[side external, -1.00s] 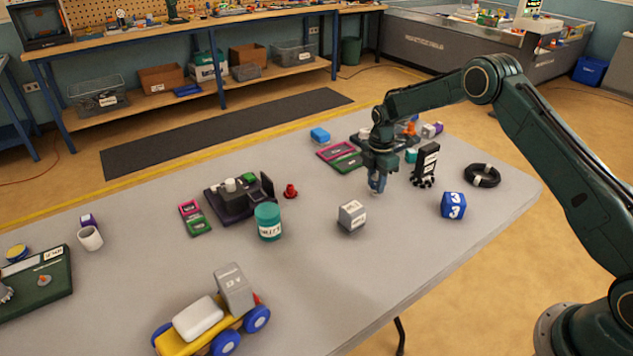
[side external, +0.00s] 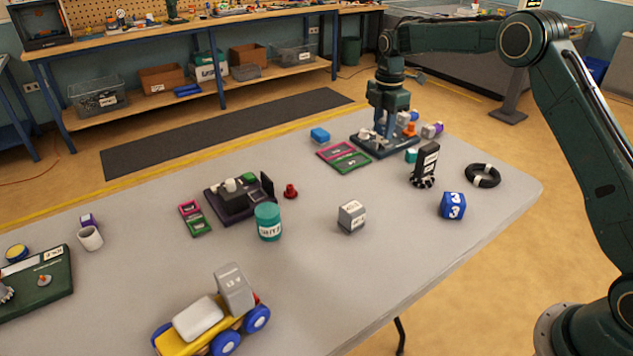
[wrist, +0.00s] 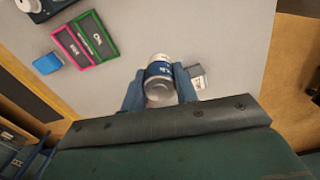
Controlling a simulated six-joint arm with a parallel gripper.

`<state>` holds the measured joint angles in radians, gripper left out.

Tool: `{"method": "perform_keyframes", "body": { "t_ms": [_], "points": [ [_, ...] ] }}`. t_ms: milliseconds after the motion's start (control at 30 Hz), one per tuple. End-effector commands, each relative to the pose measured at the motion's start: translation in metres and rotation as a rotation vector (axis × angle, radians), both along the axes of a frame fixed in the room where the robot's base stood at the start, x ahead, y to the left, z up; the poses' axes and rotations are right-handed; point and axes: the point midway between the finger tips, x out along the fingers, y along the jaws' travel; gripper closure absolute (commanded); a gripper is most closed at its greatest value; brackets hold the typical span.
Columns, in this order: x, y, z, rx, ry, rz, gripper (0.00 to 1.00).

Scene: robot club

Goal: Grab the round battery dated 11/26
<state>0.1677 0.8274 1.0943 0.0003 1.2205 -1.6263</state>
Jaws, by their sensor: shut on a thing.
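My gripper (wrist: 161,90) is shut on a round battery (wrist: 160,72), a short silver cylinder with a dark blue and white label. The battery sits between the two blue fingers in the wrist view, its end facing the camera. The print on its label is too small to read, so I cannot tell its date. In the side view my gripper (side external: 384,132) points down over the dark tray (side external: 400,150) at the back of the table. The battery cannot be made out clearly there.
Pink and green frames (side external: 350,163) and a blue block (side external: 320,135) lie left of the tray. A black labelled stand (side external: 426,163), a blue numbered cube (side external: 453,206) and a black ring (side external: 483,175) are to the right. A grey cube (side external: 351,217) stands nearer the front, with bare table around it.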

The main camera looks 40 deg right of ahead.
Motion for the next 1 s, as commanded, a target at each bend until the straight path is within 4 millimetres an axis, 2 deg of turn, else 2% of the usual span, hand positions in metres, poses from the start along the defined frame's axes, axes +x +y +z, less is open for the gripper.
{"method": "perform_keyframes", "body": {
  "t_ms": [100, 233, 833, 1000],
  "points": [
    [0.0, 0.0, 0.012, 0.0, -0.002, 0.0, 0.96],
    [0.0, 0.0, 0.019, 0.0, 0.0, 0.0, 0.96],
    [0.0, 0.0, 0.02, 0.0, 0.0, 0.0, 0.96],
    [-0.002, 0.008, 0.025, 0.0, -0.001, 0.0, 0.96]
  ]
}}
